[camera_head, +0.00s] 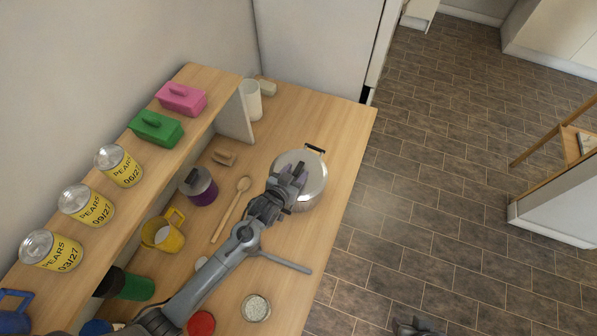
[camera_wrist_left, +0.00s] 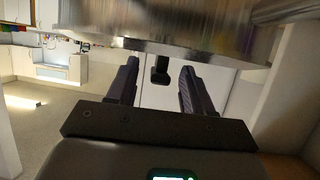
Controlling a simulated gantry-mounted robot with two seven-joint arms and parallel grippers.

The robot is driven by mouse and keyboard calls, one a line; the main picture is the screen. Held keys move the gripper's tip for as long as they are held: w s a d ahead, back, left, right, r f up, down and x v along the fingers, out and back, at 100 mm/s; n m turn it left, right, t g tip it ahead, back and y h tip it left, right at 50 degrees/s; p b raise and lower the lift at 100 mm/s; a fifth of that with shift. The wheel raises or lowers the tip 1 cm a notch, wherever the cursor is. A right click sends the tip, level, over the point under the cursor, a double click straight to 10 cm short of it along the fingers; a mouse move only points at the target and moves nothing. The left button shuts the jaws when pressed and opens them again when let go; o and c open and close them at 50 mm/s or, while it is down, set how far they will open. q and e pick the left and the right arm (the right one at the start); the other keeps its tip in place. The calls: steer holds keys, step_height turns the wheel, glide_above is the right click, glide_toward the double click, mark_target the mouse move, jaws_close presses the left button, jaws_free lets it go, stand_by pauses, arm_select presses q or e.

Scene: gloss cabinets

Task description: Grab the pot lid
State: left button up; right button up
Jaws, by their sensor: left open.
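A silver pot (camera_head: 318,187) with a shiny metal lid (camera_head: 287,161) stands on the wooden counter. A black loop handle (camera_head: 315,149) shows at its far side. My left gripper (camera_head: 293,176) is over the lid and hides its middle. In the left wrist view, the open fingers (camera_wrist_left: 160,85) stand either side of a small black knob or handle (camera_wrist_left: 160,70), with gaps on both sides. Shiny metal (camera_wrist_left: 170,30) fills the top of that view. I cannot tell whether the black piece belongs to the lid or the pot side.
A glass jar (camera_head: 256,308) and red lid (camera_head: 201,324) are nearer. A shelf (camera_head: 125,200) with several pear cans runs along the left. Open floor lies right.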

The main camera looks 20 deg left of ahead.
arm_select(q)
steer(key=shift+w, duration=0.1)
jaws_close()
stand_by(0.3)
steer(key=shift+r, duration=0.15)
